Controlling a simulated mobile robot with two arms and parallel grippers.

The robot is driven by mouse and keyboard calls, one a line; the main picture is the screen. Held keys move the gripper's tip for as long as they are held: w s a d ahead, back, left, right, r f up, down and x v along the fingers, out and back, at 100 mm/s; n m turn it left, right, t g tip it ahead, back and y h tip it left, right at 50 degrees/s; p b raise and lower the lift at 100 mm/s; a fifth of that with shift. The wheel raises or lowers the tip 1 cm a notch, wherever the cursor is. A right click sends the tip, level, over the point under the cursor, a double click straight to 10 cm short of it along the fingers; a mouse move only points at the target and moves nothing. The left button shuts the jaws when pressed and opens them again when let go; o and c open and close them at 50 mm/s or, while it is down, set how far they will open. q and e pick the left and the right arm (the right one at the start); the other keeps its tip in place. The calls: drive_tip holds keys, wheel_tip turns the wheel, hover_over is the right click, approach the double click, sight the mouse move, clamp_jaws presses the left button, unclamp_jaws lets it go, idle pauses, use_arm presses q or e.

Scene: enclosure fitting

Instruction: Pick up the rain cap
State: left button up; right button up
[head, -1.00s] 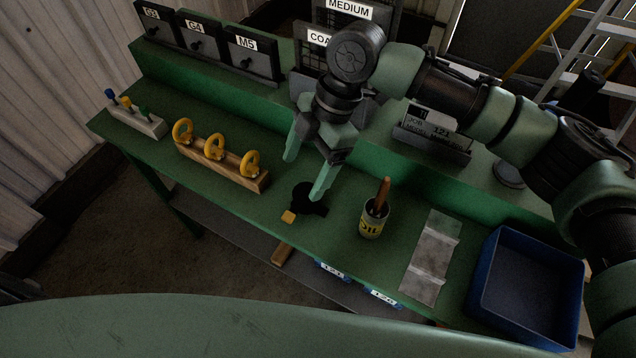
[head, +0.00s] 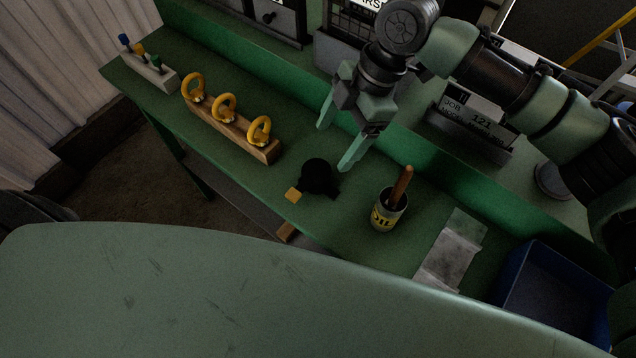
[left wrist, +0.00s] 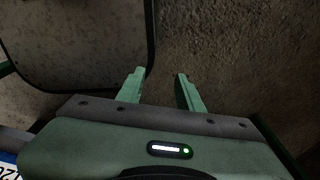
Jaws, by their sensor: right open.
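A small black round piece, which looks like the rain cap (head: 318,176), lies on the green bench top near its front edge, with a dark tab toward the right. My right gripper (head: 335,146) is open and empty, its fingers pointing down above the bench, behind and slightly right of the black piece in the head view. It does not touch the piece. My left gripper (left wrist: 160,77) shows only in the left wrist view, its fingers apart with nothing between them, over a rough brown floor.
A wooden rack (head: 228,131) with yellow eye bolts stands to the left. An OIL can (head: 385,215) with a wooden handle, a grey sheet (head: 447,262) and a blue bin (head: 545,287) are to the right.

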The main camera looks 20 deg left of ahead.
sight(320, 169)
drive_tip(key=f+b, duration=0.1)
drive_tip(key=f, duration=0.1)
drive_tip(key=f+b, duration=0.2)
drive_tip(key=shift+w+f, duration=0.2)
drive_tip(key=shift+f, duration=0.05)
drive_tip(key=shift+s+f, duration=0.1)
drive_tip(key=shift+f, duration=0.1)
drive_tip(key=p+x, duration=0.1)
drive_tip(key=x, duration=0.3)
drive_tip(key=a+p+x, duration=0.1)
drive_tip(key=x, duration=0.1)
drive_tip(key=shift+s+a+p, duration=0.15)
drive_tip(key=shift+s+p, duration=0.2)
drive_tip(key=shift+s, duration=0.15)
drive_tip(key=shift+f, duration=0.4)
use_arm(q)
drive_tip(key=shift+w+f, duration=0.5)
drive_tip(key=shift+f, duration=0.2)
use_arm(e)
clamp_jaws()
